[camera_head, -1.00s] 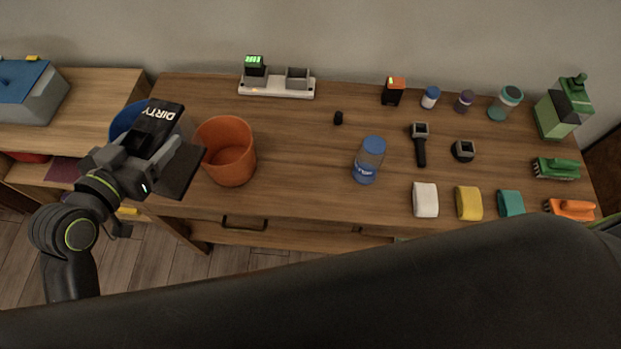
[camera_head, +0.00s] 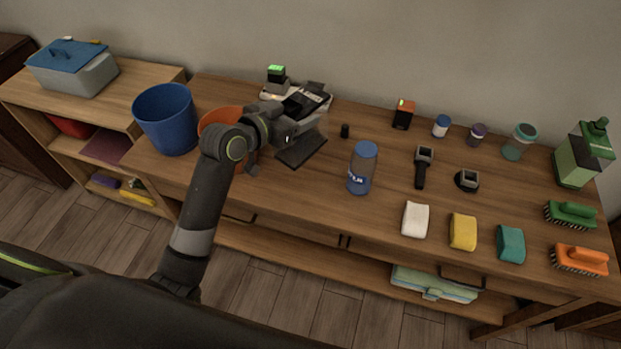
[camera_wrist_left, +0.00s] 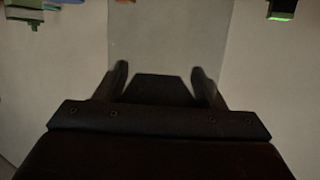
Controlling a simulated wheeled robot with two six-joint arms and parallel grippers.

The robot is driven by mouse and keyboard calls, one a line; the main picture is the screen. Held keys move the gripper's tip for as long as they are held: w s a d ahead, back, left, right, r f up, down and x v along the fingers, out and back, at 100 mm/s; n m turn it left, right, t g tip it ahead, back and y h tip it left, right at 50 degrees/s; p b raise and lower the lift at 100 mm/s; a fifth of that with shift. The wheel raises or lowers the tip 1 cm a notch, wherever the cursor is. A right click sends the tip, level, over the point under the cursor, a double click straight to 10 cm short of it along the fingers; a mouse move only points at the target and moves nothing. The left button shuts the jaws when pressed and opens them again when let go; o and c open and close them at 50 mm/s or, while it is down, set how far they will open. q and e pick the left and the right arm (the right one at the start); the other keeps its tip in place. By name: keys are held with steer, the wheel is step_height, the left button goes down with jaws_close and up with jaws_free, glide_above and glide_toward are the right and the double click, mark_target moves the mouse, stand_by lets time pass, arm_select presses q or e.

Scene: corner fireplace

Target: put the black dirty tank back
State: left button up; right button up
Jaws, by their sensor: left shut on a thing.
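The black dirty tank (camera_head: 308,97) is held by my left gripper (camera_head: 288,122) above the table, in front of the white charging base. A pale label shows on its top but is too small to read now. A dark flat slab at the gripper's lower right may be part of the tank or the gripper; I cannot tell. In the left wrist view, my left gripper (camera_wrist_left: 162,82) has a finger on each side of a dark block, with a translucent panel beyond. The orange bucket (camera_head: 215,117) stands behind my left wrist, partly hidden. My right gripper is not in view.
A blue bucket (camera_head: 165,118) stands left of the orange one. A charging base with a green-lit battery (camera_head: 277,73) is behind the gripper.

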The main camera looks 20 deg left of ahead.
arm_select(q)
steer(key=shift+w+d+f, duration=0.25)
steer(key=shift+w, duration=0.2)
step_height(320, 180, down, 5)
steer(key=shift+f, duration=0.1)
steer(key=shift+w+f, duration=0.1)
steer(key=shift+f, duration=2.2)
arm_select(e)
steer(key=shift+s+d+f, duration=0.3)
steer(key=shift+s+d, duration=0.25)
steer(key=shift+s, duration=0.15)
arm_select(q)
steer(key=shift+d+f, duration=0.1)
steer(key=shift+f, duration=0.05)
steer(key=o, duration=1.5)
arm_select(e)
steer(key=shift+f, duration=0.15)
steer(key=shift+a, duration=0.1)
